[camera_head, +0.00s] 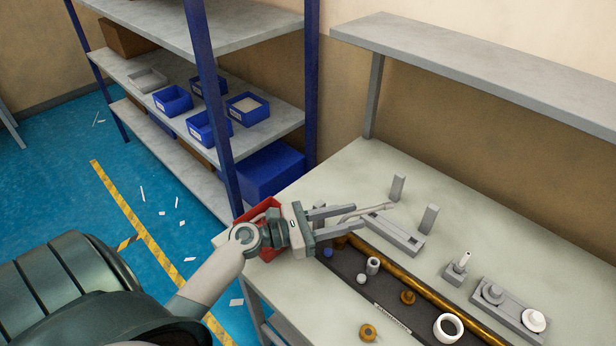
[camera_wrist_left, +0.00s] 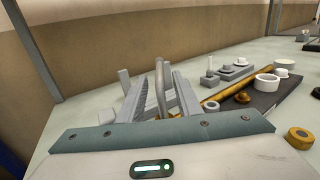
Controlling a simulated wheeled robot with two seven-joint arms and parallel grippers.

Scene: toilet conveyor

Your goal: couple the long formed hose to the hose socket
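A thin, pale grey bent hose (camera_head: 372,211) reaches out from between the fingers of my left gripper (camera_head: 352,218), above the workbench. In the left wrist view the hose (camera_wrist_left: 160,65) stands between the two fingers, with its rounded end pointing away. The fingers look apart, with gaps beside the hose; a firm grip is not visible. A small grey block with a white peg (camera_head: 460,262) stands farther right. I cannot tell which fitting is the hose socket. My right gripper is out of view.
A dark tray (camera_head: 345,266) holds a long brown tube (camera_head: 405,276), rings and small parts. A grey base with round white and grey parts (camera_head: 509,305) lies right. A brass ring (camera_head: 368,331) lies at the front. An overhead shelf (camera_head: 480,62) spans the bench's back.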

